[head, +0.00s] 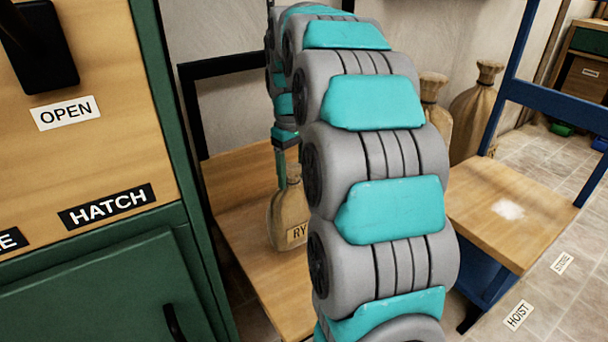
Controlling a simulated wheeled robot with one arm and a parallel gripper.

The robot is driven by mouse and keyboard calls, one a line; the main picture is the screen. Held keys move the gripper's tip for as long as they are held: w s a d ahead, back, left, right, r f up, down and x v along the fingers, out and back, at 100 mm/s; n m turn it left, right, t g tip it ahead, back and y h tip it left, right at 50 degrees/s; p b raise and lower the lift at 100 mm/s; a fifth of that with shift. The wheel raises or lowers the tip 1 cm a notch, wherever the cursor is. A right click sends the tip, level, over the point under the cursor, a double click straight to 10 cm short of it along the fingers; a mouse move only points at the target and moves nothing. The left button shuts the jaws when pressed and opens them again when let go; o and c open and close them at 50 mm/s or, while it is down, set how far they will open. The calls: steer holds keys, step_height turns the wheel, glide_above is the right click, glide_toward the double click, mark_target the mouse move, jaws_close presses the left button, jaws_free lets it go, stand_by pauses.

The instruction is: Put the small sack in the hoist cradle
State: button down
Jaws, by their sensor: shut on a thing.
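The small sack (288,222) is tan with a tied neck and a label of which "RY" shows. It is upright over a wooden bench (240,195); I cannot tell whether its base touches the wood. My gripper (287,172) points down and is shut on the sack's neck. My own arm hides the sack's right side and part of the bench. The hoist cradle (500,215) is a wooden platform in a blue frame at the right, with a white powdery patch on it and nothing standing on it.
Two larger sacks (472,115) (432,95) stand behind my arm, left of the cradle. A green and wood cabinet (100,185) with "OPEN" and "HATCH" labels fills the left. Floor labels "HOIST" (518,315) and "STORE" (562,263) lie on clear tiles at the right.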

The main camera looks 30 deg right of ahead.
mark_target(290, 184)
steer(key=shift+w+a+f, duration=0.2)
steer(key=shift+w+a, duration=0.1)
steer(key=shift+w, duration=0.15)
steer(key=shift+f, duration=1.75)
steer(key=shift+c, duration=0.5)
jaws_free()
step_height(290, 184, up, 12)
steer(key=shift+r, duration=0.1)
steer(key=s+a+f+m, duration=0.1)
steer(key=s+a+f, duration=0.4)
steer(key=s, duration=0.6)
steer(key=s+a+f+g, duration=0.1)
steer(key=s+a+f, duration=0.4)
steer(key=s, duration=0.6)
steer(key=s+a+f+m, duration=0.1)
steer(key=s+a+f, duration=0.4)
steer(key=s, duration=0.6)
steer(key=shift+f+m+g, duration=0.3)
steer(key=shift+f+g, duration=0.1)
steer(key=shift+f, duration=0.15)
